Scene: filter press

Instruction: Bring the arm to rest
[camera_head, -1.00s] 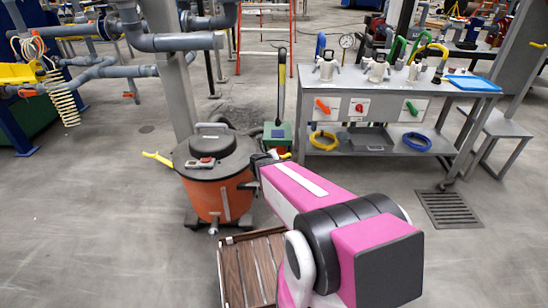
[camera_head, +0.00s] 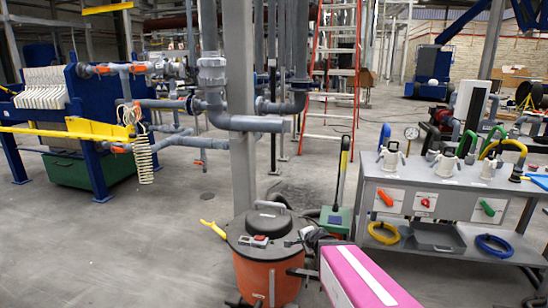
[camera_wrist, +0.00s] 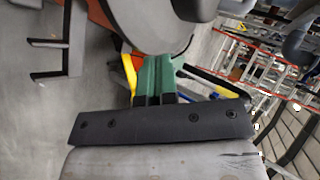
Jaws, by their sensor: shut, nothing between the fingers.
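My arm's pink link (camera_head: 362,280) enters at the bottom of the head view, right of centre. The dark end of the arm with my gripper (camera_head: 303,255) is just beyond it, in front of the orange drum vacuum's right side. The gripper is shut and empty; its fingers are small and hard to separate from the dark parts around them. In the wrist view a black bolted bar and a grey surface fill the bottom. Beyond them show the vacuum's dark lid (camera_wrist: 140,20) and the green box (camera_wrist: 158,72).
The orange vacuum (camera_head: 265,272) stands close to my gripper. A grey workbench (camera_head: 455,190) stands right. The blue filter press (camera_head: 85,100) is far left. Floor at left is open.

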